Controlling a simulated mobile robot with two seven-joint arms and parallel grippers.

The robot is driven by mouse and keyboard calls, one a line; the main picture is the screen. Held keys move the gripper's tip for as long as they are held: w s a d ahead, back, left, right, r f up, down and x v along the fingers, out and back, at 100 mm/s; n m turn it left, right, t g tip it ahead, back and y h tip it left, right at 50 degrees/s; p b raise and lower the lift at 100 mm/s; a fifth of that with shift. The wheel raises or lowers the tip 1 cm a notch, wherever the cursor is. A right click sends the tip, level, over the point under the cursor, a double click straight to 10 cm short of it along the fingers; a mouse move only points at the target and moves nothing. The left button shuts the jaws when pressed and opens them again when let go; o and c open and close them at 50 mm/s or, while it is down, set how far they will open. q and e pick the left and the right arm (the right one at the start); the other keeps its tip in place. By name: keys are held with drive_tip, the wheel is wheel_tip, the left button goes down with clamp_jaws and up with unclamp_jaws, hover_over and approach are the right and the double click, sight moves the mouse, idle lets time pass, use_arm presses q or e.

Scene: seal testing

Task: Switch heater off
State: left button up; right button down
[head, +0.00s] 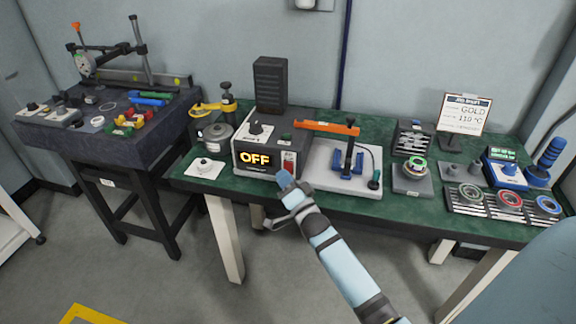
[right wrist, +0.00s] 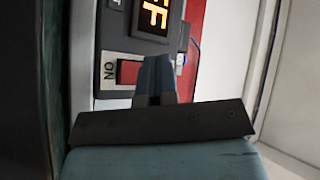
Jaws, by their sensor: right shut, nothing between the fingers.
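The heater (head: 263,141) is a grey box with a black front on the green table. Its orange display (head: 255,159) reads OFF. A red rocker switch (head: 288,163) is at the right of the display. In the right wrist view the red switch (right wrist: 128,72) shows beside an ON label, with part of the display (right wrist: 155,14) above. My right gripper (head: 284,179) is shut and empty, just in front of the heater's front near the switch. Its fingers (right wrist: 155,75) partly cover the switch area; I cannot tell whether they touch it. My left gripper is not in view.
A white tray (head: 318,182) with a blue clamp fixture stands right of the heater. A white knob plate (head: 204,168) lies to the left. Open floor lies in front of the table.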

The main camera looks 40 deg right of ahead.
use_arm(q)
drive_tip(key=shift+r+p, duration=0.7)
drive_tip(key=shift+p, duration=0.05)
use_arm(e)
drive_tip(key=s+a, duration=0.3)
drive_tip(key=shift+s+a+f, duration=0.15)
drive_tip(key=shift+a+f, duration=0.2)
drive_tip(key=shift+a, duration=0.05)
drive_tip(key=s+a+f+n+g+y, duration=0.2)
drive_tip(key=s+a+f+n+g, duration=0.4)
drive_tip(key=s, duration=0.5)
drive_tip(key=s+a+f+n+g+y, duration=0.35)
drive_tip(key=s+a+f+n, duration=0.4)
drive_tip(key=s, duration=0.35)
use_arm(q)
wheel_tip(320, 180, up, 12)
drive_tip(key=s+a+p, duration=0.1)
drive_tip(key=p, duration=1.5)
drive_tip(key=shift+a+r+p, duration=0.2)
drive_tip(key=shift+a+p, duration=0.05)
drive_tip(key=shift+p, duration=0.15)
use_arm(e)
wheel_tip(320, 180, up, 15)
drive_tip(key=s+g, duration=0.1)
drive_tip(key=s, duration=0.2)
drive_tip(key=shift+f+n+h, duration=0.15)
drive_tip(key=shift+n+h, duration=0.2)
drive_tip(key=shift+n, duration=0.1)
